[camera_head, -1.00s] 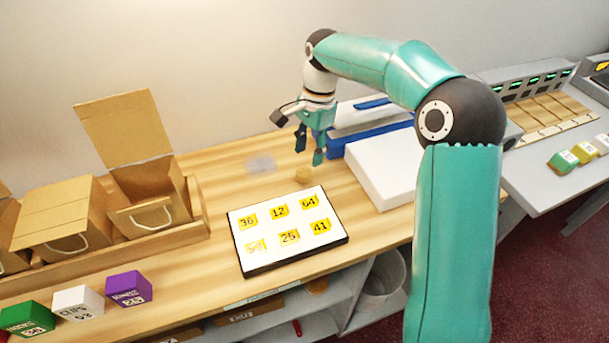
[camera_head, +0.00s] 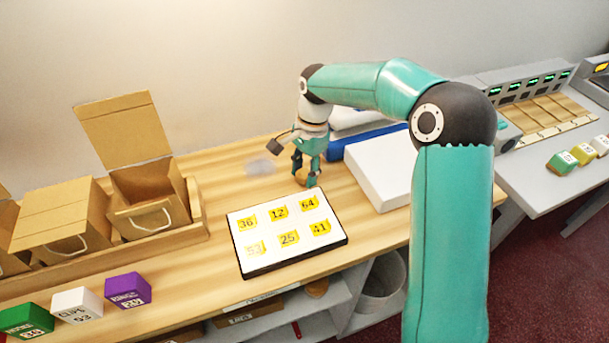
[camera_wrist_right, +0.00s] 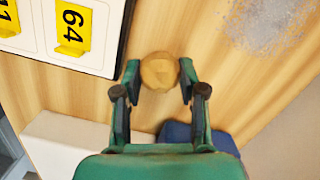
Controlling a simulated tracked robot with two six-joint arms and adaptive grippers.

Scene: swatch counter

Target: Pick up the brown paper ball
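The brown paper ball (camera_wrist_right: 159,72) lies on the wooden counter. In the right wrist view it sits between the fingertips of my right gripper (camera_wrist_right: 158,80), with a small gap visible at each side. In the head view my right gripper (camera_head: 306,179) points down at the counter just behind the number board, and its fingers mostly hide the ball (camera_head: 302,175). The right gripper is open around the ball. My left gripper is in neither view.
The white number board (camera_head: 288,228) is close beside the ball. A white box (camera_head: 380,170) and blue items (camera_head: 365,138) stand to the right. A grey fuzzy patch (camera_head: 260,166) lies to the left. Cardboard boxes (camera_head: 60,222) and small coloured blocks (camera_head: 128,290) are farther left.

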